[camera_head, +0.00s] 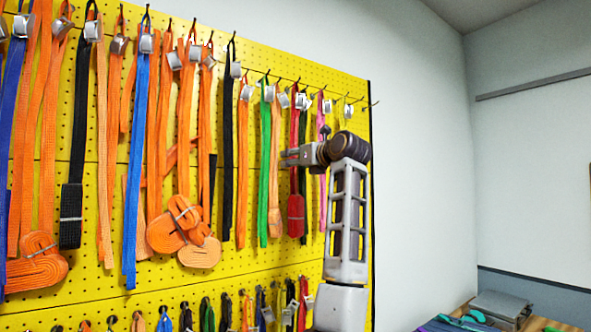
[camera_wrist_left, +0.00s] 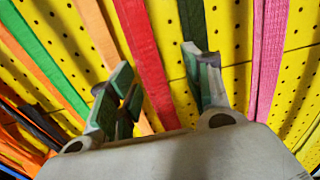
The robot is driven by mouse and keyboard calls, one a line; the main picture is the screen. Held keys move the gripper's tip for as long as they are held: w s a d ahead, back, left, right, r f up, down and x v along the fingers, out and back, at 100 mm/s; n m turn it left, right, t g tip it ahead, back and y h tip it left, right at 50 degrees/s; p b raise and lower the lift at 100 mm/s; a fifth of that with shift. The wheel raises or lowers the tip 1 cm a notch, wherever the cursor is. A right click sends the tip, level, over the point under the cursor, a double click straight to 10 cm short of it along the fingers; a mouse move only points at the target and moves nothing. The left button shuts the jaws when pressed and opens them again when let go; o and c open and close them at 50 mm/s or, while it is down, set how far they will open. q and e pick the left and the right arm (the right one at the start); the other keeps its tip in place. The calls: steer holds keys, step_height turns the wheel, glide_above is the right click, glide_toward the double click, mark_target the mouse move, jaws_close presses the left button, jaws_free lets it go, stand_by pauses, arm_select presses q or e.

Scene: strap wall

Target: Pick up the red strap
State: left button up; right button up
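The red strap (camera_head: 293,130) hangs from a hook on the yellow pegboard, with a dark red folded bundle (camera_head: 295,213) at its lower end in the head view. My left gripper (camera_head: 288,157) is in front of it at mid-height and hides a short part of it. In the left wrist view the red strap (camera_wrist_left: 146,58) runs between the two spread fingers of the left gripper (camera_wrist_left: 160,64), nearer the left finger. The gripper is open and holds nothing. Whether a finger touches the strap I cannot tell. My right gripper is in neither view.
A green strap (camera_head: 264,170) and an orange strap (camera_head: 275,170) hang left of the red one. A black strap (camera_head: 303,150) and a pink strap (camera_wrist_left: 268,60) hang to its right. Several small straps hang lower. A cluttered table (camera_head: 540,322) stands at the lower right.

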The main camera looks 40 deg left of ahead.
arm_select(q)
jaws_close()
steer(key=shift+r, duration=0.2)
steer(key=shift+d+r, duration=0.1)
steer(key=shift+r, duration=0.35)
stand_by(0.4)
